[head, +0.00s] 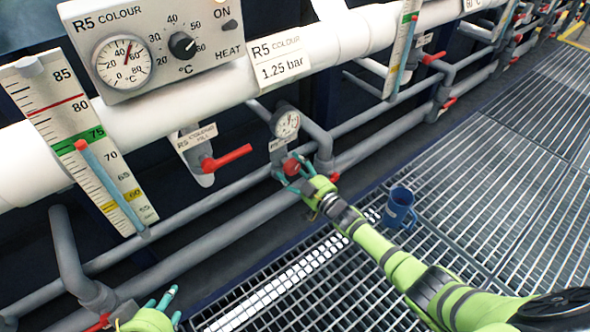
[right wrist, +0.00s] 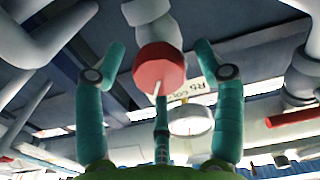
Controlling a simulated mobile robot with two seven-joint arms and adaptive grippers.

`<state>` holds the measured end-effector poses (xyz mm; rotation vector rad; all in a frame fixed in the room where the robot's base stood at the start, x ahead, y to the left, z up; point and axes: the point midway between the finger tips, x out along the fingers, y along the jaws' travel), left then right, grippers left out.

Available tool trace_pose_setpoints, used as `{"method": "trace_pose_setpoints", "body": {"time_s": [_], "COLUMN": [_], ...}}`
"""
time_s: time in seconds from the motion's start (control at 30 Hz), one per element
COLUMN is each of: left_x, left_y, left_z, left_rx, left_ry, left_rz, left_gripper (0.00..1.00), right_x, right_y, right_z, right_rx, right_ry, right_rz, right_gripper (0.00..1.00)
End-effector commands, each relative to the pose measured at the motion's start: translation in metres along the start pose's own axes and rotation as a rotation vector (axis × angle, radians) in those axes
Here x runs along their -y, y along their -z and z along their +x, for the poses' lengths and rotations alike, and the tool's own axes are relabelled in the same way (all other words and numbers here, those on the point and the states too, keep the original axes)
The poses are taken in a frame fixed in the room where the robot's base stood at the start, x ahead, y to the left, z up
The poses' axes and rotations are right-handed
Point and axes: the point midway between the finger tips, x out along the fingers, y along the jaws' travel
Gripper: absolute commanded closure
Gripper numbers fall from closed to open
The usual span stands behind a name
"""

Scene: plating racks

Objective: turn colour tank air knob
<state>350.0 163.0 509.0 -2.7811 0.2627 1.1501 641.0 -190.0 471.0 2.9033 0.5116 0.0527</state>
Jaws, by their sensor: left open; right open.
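The red air knob (head: 291,167) sits on grey pipework under a small round pressure gauge (head: 286,123), below the "R5 COLOUR 1.25 bar" sign (head: 278,62). My right gripper (head: 298,175) is at the knob, with its teal fingers open. In the right wrist view the red knob (right wrist: 158,68) lies between the spread fingers of the right gripper (right wrist: 161,56); the side fingers are apart from it. I cannot tell if the middle finger touches it. My left gripper (head: 163,302) is open and empty at the bottom left, partly cut off by the frame.
A red-handled fill valve (head: 226,157) is left of the knob. A heat control box (head: 160,40) and a level scale (head: 85,145) stand further left. A blue mug (head: 399,207) stands on the grating right of my right gripper. The grating (head: 500,190) is otherwise clear.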

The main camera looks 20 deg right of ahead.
Motion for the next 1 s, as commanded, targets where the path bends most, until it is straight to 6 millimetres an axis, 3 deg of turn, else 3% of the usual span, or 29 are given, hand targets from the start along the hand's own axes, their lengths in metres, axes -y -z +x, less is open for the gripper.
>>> {"method": "trace_pose_setpoints", "body": {"time_s": [0.27,0.7,1.0], "left_x": [0.000,0.000,0.000], "left_y": [0.000,0.000,0.000], "left_z": [0.000,0.000,0.000], "left_rx": [-0.001,-0.001,-0.001], "left_ry": [0.000,0.000,0.000], "left_rz": [-0.002,-0.001,0.000], "left_gripper": [0.52,0.52,0.52], "right_x": [0.000,0.000,0.000], "right_y": [-0.002,-0.001,0.000], "right_z": [-0.018,-0.102,-0.120], "right_rx": [0.003,0.003,0.000], "right_ry": [-0.001,0.000,0.000], "right_rz": [0.000,0.000,0.000], "right_gripper": [0.31,0.31,0.31]}}
